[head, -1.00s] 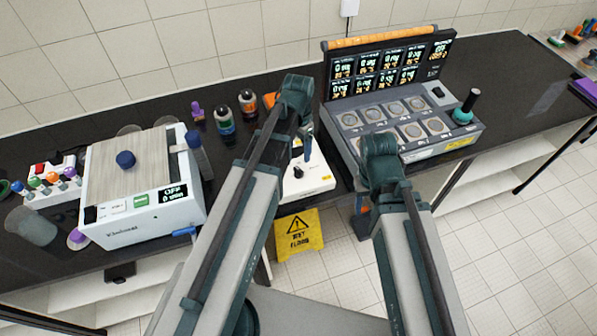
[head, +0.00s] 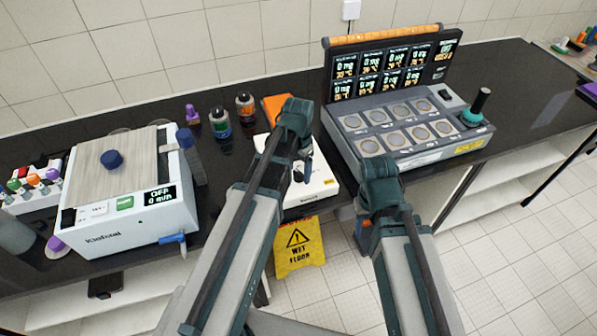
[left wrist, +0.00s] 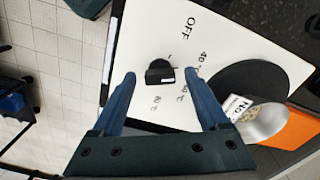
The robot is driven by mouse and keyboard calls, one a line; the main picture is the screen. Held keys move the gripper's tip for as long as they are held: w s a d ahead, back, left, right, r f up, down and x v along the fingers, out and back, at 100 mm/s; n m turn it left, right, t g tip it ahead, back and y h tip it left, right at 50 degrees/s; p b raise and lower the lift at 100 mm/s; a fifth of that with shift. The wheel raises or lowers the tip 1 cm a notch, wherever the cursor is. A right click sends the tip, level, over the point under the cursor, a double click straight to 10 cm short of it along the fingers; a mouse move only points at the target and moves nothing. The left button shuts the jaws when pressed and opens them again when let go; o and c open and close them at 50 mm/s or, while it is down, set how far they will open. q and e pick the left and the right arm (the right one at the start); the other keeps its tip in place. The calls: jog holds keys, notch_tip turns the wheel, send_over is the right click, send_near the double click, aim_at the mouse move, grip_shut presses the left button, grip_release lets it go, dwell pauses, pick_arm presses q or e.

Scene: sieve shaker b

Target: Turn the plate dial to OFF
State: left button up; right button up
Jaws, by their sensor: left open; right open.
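The plate dial (left wrist: 160,73) is a black knob on the white hot plate (left wrist: 140,35), whose printed marks include OFF and several temperatures. Which mark the dial points to I cannot tell. My left gripper (left wrist: 160,77) is open, with one blue finger on either side of the dial in the left wrist view; contact cannot be told. In the head view my left gripper (head: 306,170) is over the hot plate (head: 318,187), and my arm hides most of the dial. My right arm bends at the front right of the bench; its gripper is hidden.
A shaker (head: 125,235) whose display reads OFF stands at left. A grey station (head: 375,135) with several round wells and a display panel stands at right. A yellow wet-floor sign (head: 299,250) stands below.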

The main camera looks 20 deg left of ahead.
pick_arm(q)
grip_shut()
jog(key=shift+n, duration=0.3)
jog(key=n, duration=0.4)
jog(key=shift+n, duration=0.3)
jog(key=n, duration=0.4)
jog(key=shift+n, duration=0.3)
dwell(0.3)
grip_release()
